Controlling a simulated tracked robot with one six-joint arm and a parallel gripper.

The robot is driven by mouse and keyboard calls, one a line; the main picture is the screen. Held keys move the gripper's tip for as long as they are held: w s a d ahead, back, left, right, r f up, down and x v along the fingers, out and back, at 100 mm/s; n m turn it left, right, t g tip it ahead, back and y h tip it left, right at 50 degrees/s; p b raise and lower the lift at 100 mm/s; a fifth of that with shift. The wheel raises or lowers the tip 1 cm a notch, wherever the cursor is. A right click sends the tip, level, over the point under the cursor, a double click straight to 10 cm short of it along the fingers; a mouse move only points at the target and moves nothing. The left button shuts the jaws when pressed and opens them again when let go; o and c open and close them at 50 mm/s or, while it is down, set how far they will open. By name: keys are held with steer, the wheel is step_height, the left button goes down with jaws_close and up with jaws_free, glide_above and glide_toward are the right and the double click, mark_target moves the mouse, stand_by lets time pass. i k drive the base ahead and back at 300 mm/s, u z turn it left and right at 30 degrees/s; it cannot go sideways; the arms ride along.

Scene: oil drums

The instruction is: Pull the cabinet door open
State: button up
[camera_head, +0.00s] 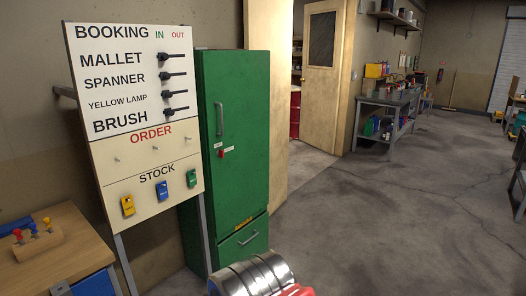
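A tall green cabinet (240,165) stands left of centre, behind and right of the signboard. Its door looks shut, with a grey vertical handle (219,119) on the upper left side. A small red piece (221,153) with white labels sits below the handle. A lower drawer with a slanted grey handle (249,238) is under the door, with a yellow label (243,224) above it. My gripper's fingers do not show. A silver cylindrical part with a red piece, likely my arm, shows at the bottom edge in front of the cabinet.
A signboard (135,130) with switches and tags stands at the left, partly covering the cabinet's left side. A wooden bench (75,250) is at the lower left. An open wooden door (322,80) and a workbench (390,100) are farther back. The floor (380,220) at right is clear.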

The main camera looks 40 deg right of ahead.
mark_target(236, 84)
steer(key=z, duration=0.9)
steer(key=k, duration=0.65)
steer(key=z, duration=0.2)
steer(key=i, duration=1.75)
steer(key=u, duration=0.95)
steer(key=i, duration=0.9)
steer(key=u, duration=0.6)
